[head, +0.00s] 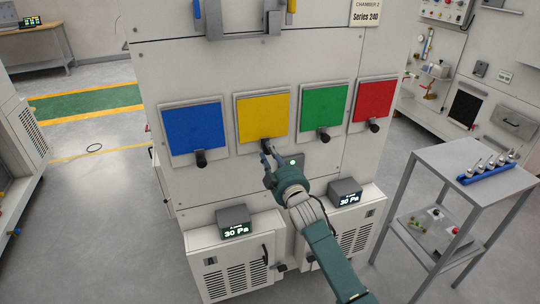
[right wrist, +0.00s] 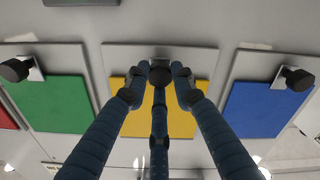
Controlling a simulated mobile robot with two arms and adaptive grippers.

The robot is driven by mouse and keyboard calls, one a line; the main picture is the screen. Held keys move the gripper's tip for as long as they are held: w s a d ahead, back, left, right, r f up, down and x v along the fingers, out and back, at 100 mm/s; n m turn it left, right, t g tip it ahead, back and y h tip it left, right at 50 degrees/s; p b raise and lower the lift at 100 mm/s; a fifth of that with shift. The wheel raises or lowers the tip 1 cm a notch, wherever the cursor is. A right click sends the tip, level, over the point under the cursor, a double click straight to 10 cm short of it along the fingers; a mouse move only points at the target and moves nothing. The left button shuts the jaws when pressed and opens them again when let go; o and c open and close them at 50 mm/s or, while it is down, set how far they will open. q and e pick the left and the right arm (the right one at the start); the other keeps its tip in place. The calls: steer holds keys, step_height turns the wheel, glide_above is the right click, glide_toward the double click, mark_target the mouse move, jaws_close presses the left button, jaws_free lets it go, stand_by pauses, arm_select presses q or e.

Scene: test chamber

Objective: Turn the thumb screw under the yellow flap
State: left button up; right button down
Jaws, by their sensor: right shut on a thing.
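The yellow flap (head: 263,117) is on the front of the white chamber, between the blue and green flaps. It also shows upside down in the right wrist view (right wrist: 181,122). A dark thumb screw (right wrist: 160,76) sits at its lower edge; in the head view the fingers partly cover it. My right gripper (head: 267,151) reaches up from below, with its fingers around the thumb screw. In the right wrist view the blue fingers are closed on the screw's sides. My left gripper is not in view.
Blue (head: 193,126), green (head: 324,108) and red (head: 374,101) flaps flank the yellow one, each with its own black knob below. Two 30 Pa displays (head: 235,222) stand on lower boxes. A grey cart (head: 470,165) with a blue rack stands at right.

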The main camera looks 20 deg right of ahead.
steer(key=shift+s+f, duration=0.1)
steer(key=shift+f, duration=0.5)
steer(key=c, duration=1.5)
jaws_free()
steer(key=shift+s, duration=0.1)
steer(key=shift+o, duration=0.2)
steer(key=shift+d+r, duration=0.1)
steer(key=shift+r, duration=0.25)
steer(key=s, duration=1.2)
steer(key=shift+d, duration=0.2)
